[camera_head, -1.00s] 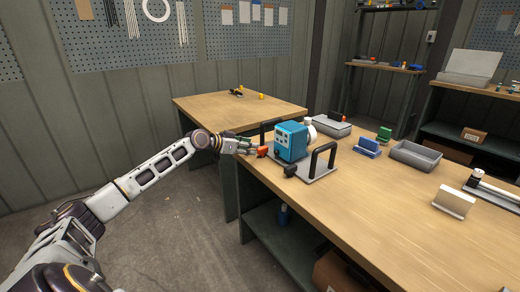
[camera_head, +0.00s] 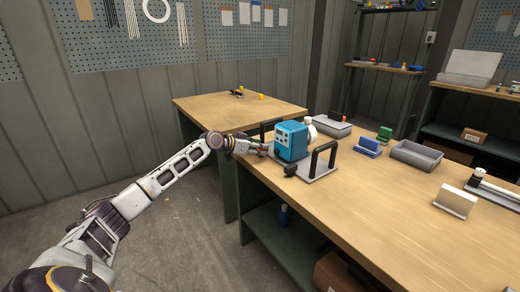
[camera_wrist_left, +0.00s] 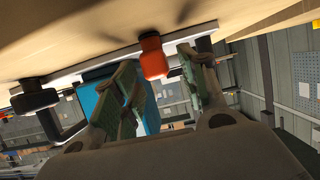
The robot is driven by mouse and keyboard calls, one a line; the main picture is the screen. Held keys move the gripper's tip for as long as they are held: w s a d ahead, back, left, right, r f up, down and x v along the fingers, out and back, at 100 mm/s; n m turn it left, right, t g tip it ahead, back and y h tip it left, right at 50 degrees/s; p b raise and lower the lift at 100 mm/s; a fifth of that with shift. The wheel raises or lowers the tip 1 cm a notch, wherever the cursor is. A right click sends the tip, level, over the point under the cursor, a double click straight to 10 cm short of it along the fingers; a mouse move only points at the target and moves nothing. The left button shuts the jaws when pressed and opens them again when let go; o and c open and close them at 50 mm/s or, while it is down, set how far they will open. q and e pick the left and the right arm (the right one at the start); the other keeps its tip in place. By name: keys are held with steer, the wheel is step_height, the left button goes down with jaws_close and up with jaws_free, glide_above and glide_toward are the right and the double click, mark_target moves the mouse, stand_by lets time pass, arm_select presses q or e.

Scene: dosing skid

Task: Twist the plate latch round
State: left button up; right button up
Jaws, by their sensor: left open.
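The plate latch, an orange-red knob (camera_wrist_left: 153,57), shows in the left wrist view at the edge of the grey base plate (camera_head: 322,170). My left gripper (camera_head: 261,148) is open at the near left edge of that plate. In the wrist view its two green-padded fingers (camera_wrist_left: 158,72) stand on either side of the latch, with visible gaps; contact is not seen. In the head view the gripper mostly hides the latch. A blue pump box (camera_head: 291,141) stands on the plate. A black knob (camera_head: 290,170) sits at the plate's front corner. My right gripper is not in view.
Black handles (camera_head: 323,160) rise from the plate. Grey trays (camera_head: 415,155), a blue holder (camera_head: 368,147) and a green one (camera_head: 384,134) stand farther right on the wooden bench (camera_head: 365,200). The bench front is clear.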

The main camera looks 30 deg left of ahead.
arm_select(q)
steer(key=shift+w+d+f, duration=0.15)
steer(key=shift+w+d, duration=0.05)
steer(key=shift+w, duration=0.15)
steer(key=shift+c, duration=0.3)
jaws_close()
